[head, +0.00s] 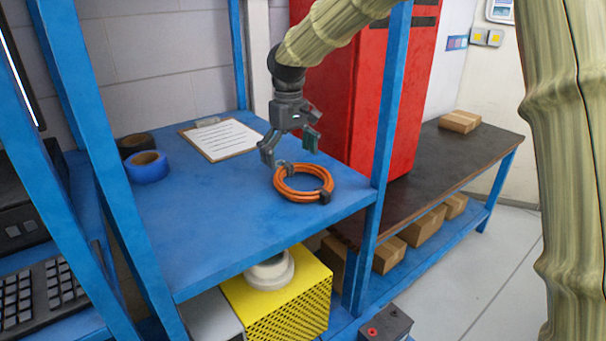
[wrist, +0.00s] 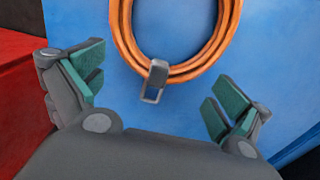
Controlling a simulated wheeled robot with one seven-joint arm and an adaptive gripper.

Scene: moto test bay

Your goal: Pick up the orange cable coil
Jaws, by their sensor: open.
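The orange cable coil (head: 303,190) lies flat on the blue shelf (head: 225,225), near its front right edge. It has dark clips on its ring. In the wrist view the coil (wrist: 133,42) shows at the top middle, with a grey clip (wrist: 156,80) on its near side. My gripper (head: 290,148) is above the coil and slightly to its left in the head view. The coil's top part is cut off in the wrist view.
A clipboard (head: 222,138) lies behind, left of the coil. Blue tape (head: 147,168) and black tape (head: 135,142) are at the shelf's left. A blue post (head: 388,115) and red cabinet (head: 345,90) stand close on the right. The shelf's front middle is clear.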

